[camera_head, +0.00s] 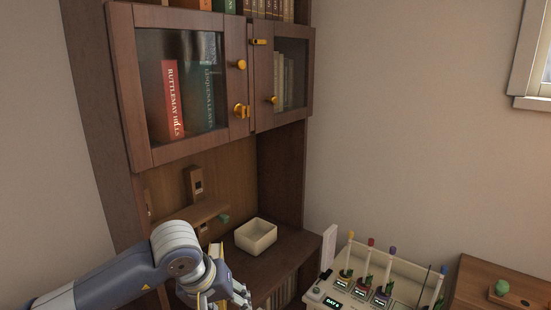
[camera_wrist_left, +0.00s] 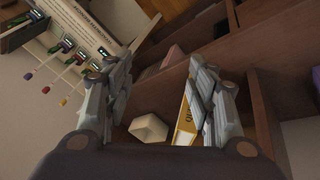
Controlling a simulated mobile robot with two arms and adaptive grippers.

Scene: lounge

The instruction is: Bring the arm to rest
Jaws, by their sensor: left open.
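My left arm (camera_head: 110,282) comes in from the lower left of the head view, bent at a white and grey wrist. My left gripper (camera_head: 226,292) is low in front of the cabinet, partly cut off by the bottom edge. In the left wrist view its two fingers stand wide apart, and the gripper (camera_wrist_left: 160,68) is open. A yellow and white printed item (camera_wrist_left: 186,122) shows beside the right finger in that view; I cannot tell whether they touch. My right gripper is not in view.
The wooden cabinet (camera_head: 190,17) has glass doors with books behind them. A cream open box (camera_head: 256,236) sits on its lower shelf, also in the wrist view (camera_wrist_left: 148,128). A white rack (camera_head: 398,268) with coloured sticks and a wooden cabinet (camera_head: 480,290) stand right.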

